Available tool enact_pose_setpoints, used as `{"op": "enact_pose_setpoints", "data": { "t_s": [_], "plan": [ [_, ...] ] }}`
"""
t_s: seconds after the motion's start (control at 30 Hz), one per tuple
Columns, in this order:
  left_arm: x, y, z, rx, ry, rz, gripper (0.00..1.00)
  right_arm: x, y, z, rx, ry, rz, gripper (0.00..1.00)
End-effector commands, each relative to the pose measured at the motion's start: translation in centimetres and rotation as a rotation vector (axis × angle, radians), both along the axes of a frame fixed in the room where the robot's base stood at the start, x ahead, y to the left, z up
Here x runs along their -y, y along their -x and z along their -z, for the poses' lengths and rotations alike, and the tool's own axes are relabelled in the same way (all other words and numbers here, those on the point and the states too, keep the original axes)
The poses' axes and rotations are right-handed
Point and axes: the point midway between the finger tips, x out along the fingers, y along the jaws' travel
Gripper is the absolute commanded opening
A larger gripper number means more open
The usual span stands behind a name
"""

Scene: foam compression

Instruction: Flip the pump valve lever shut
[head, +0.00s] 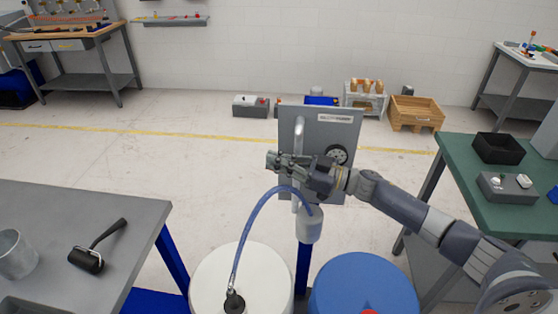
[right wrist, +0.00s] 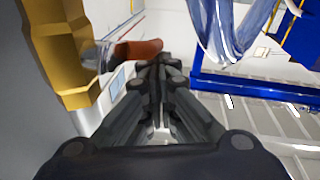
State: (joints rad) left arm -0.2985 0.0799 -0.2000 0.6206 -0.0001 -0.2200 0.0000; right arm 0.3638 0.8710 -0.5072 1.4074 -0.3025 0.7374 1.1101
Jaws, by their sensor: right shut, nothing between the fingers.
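A grey upright panel (head: 345,127) stands in the middle of the head view, with a vertical light pipe (head: 299,133) and a round black gauge or dial (head: 337,155). My right gripper (head: 276,160) is in front of the panel and pipe, pointing left, shut and empty. In the right wrist view, its closed fingertips (right wrist: 158,76) are close to an orange-red lever (right wrist: 138,50) beside a yellow brass-like valve body (right wrist: 66,50). I cannot tell whether they touch. The lever is not discernible in the head view, where the gripper covers that area. My left gripper is out of view.
A blue hose (head: 246,220) arcs from a pale jar (head: 309,225) to a white drum (head: 210,275). A blue drum (head: 362,280) stands beside it. A grey table (head: 60,210) is left, a green-topped table (head: 458,150) right. The floor behind the panel is mostly open.

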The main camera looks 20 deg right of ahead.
Motion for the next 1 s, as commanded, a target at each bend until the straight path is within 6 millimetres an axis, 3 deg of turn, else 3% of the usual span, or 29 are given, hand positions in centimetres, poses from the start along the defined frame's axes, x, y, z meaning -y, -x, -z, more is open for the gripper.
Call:
{"op": "enact_pose_setpoints", "data": {
  "t_s": [0.23, 0.47, 0.5, 0.6, 1.0],
  "plan": [
    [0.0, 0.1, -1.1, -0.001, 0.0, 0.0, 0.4, 0.1, 0.0, -1.2, 0.001, 0.001, 0.0, 0.0],
    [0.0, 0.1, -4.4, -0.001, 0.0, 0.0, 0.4, 0.3, 0.1, -4.7, 0.0, 0.001, 0.001, 0.0],
    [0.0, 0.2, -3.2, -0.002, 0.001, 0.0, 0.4, 1.0, 0.6, -3.9, -0.002, 0.005, 0.003, 0.0],
    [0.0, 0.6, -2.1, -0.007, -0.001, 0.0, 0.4, 2.5, 2.0, -4.7, -0.001, 0.007, 0.002, 0.0],
    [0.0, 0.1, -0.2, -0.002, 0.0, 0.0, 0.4, 6.6, 5.5, -7.9, -0.002, 0.002, 0.002, 0.0]
  ]
}}
